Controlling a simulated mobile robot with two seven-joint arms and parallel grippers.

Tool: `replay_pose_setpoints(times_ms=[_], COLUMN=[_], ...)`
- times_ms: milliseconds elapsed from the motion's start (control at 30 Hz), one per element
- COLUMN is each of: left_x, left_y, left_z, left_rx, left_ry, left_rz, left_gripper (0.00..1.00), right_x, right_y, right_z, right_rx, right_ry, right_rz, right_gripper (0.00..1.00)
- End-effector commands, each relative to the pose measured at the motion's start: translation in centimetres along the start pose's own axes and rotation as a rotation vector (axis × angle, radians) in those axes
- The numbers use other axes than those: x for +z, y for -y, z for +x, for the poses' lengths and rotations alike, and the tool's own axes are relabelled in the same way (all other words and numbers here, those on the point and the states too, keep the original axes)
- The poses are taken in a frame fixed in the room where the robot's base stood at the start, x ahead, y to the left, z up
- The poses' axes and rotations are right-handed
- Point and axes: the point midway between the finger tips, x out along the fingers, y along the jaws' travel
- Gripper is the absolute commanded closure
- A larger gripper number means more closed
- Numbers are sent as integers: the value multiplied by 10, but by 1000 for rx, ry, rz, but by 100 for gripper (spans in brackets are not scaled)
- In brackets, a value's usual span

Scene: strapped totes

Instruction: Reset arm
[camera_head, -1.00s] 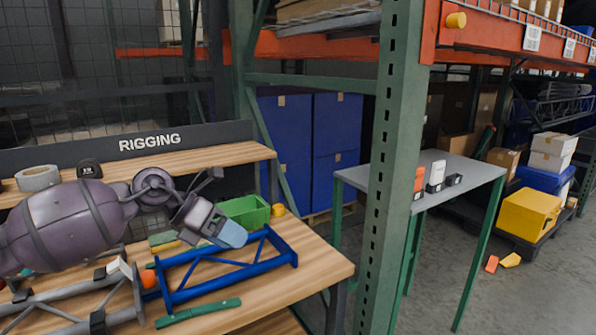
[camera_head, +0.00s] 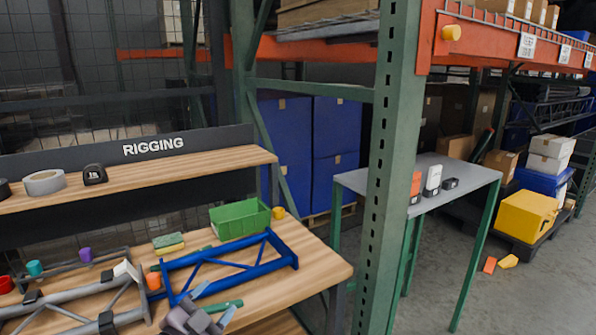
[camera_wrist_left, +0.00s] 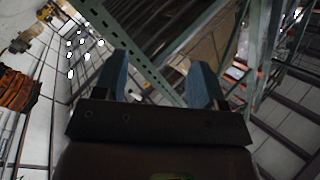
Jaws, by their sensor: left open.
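My left gripper (camera_head: 208,314) shows at the bottom of the head view, in front of the wooden bench and near the blue frame's lower left. Its two blue-grey fingers are apart with nothing between them. In the left wrist view the open gripper (camera_wrist_left: 160,80) also has two blue fingers apart and empty, with the floor and green rack steel behind. Most of my left arm is out of the head view. My right gripper is not in view.
The wooden bench (camera_head: 318,268) holds a blue frame (camera_head: 235,240), a green bin (camera_head: 240,217), grey frames (camera_head: 70,300) and a green bar (camera_head: 222,307). A green rack post (camera_head: 388,180) stands right of it. A grey table (camera_head: 440,172) stands behind the post.

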Motion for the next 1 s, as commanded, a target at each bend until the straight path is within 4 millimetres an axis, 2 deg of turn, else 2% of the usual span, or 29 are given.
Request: replay_pose_setpoints(times_ms=[33,200,367,500,700,800,900,1000], left_x=[15,57,88,110,135,140,142,144], left_y=[-8,-34,-58,-78,-110,-126,-136,-140], left_z=[-17,-70,-127,-182,-261,-291,-311,-322], left_rx=[-4,-17,-44,-83,-128,-133,-132,-129], left_ry=[63,243,379,486,651,712,752,771], left_rz=[-72,-278,-435,-534,-622,-649,-663,-665], left_gripper=[35,35,35,35,35,35,35,35], right_x=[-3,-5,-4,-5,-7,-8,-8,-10], right_y=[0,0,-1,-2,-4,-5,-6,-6], right_z=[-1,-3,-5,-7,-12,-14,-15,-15], right_rx=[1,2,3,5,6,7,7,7], right_ry=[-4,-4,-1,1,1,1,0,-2], right_rz=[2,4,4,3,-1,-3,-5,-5], right_gripper=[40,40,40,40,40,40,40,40])
